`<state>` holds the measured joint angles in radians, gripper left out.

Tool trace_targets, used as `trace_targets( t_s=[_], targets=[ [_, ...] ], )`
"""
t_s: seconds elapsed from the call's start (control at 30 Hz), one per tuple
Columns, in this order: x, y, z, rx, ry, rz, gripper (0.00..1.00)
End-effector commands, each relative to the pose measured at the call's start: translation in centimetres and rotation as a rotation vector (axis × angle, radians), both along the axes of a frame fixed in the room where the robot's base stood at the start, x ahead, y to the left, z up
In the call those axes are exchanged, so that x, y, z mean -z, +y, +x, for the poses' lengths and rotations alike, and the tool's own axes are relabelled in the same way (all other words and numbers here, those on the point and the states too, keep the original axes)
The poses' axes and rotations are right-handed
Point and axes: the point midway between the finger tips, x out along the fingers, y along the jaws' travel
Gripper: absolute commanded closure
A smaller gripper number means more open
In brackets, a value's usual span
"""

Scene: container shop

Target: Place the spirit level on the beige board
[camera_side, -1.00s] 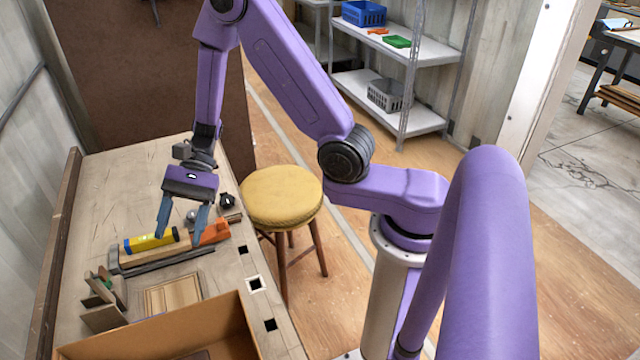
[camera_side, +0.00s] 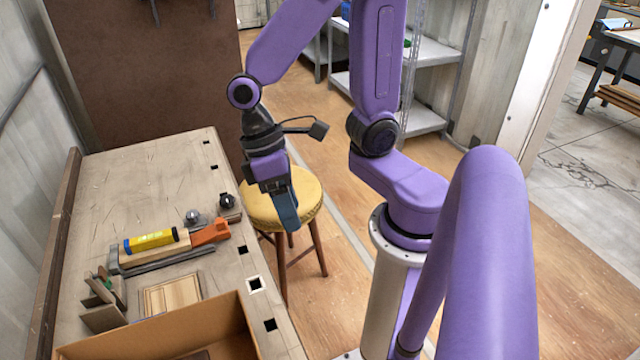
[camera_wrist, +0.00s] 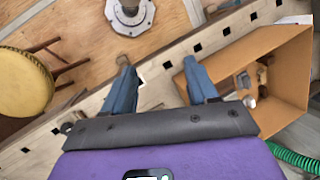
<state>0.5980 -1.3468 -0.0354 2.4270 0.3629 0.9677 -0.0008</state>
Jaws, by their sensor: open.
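The yellow spirit level (camera_side: 150,241) with dark ends lies on the workbench, against or partly over the wooden handle of an orange-gripped tool; I cannot tell which. The beige board (camera_side: 172,294) lies flat on the bench nearer the cardboard box, with nothing seen on it. My gripper (camera_side: 286,214) is open and empty, pointing down over the stool side of the bench, well to the right of the level. In the wrist view, my open gripper (camera_wrist: 157,78) has nothing between its fingers; I cannot make out the level or the board there.
The cardboard box (camera_side: 240,312) stands at the bench's near end, with things inside in the wrist view. The orange-gripped tool (camera_side: 210,232) and a grey bar (camera_side: 170,262) lie by the level. A yellow stool (camera_side: 312,198) stands beside the bench. The far bench top is clear.

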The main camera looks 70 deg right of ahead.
Motion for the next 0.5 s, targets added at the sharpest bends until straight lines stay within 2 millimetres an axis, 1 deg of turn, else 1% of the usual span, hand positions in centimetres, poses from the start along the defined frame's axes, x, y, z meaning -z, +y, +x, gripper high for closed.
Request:
trace_targets(
  t_s=[0.03, 0.1, 0.3, 0.5],
  targets=[
    [-0.3, -0.6, -0.7, -0.071, -0.044, 0.001, 0.42],
    [-0.6, -1.4, -1.5, -0.164, -0.101, 0.0, 0.42],
    [-1.6, -3.0, -3.1, -0.406, -0.259, 0.011, 0.42],
    [-2.3, -3.8, -4.0, -0.548, -0.354, 0.025, 0.42]
  ],
)
